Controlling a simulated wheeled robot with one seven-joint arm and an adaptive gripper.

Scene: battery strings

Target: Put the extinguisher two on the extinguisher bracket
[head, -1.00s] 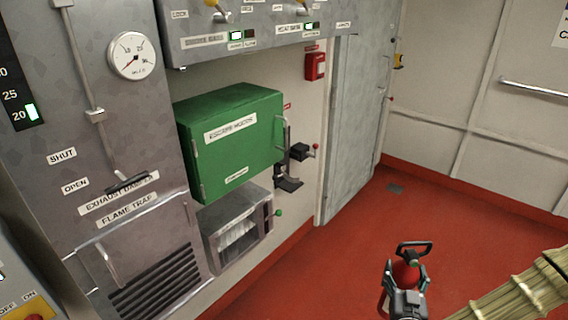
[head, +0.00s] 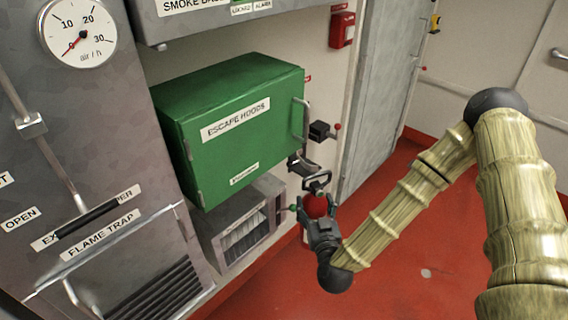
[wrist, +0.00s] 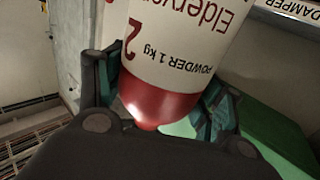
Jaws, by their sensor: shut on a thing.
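Extinguisher two (head: 316,205) is a small red extinguisher with a black handle on top. In the wrist view its white label (wrist: 185,40) shows a "2" and "POWDER 1 kg". My gripper (head: 320,222) is shut around it, with a finger on each side of the body in the wrist view. The extinguisher looks roughly upright in the head view. The extinguisher bracket seems to be the dark fitting (head: 302,164) on the wall, right of the green box. The extinguisher's handle shows just below it in the picture; I cannot tell whether they touch.
A green escape hoods box (head: 235,130) juts from the wall left of the bracket. Below it is a grey metal unit (head: 245,225). Red floor is open to the right.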

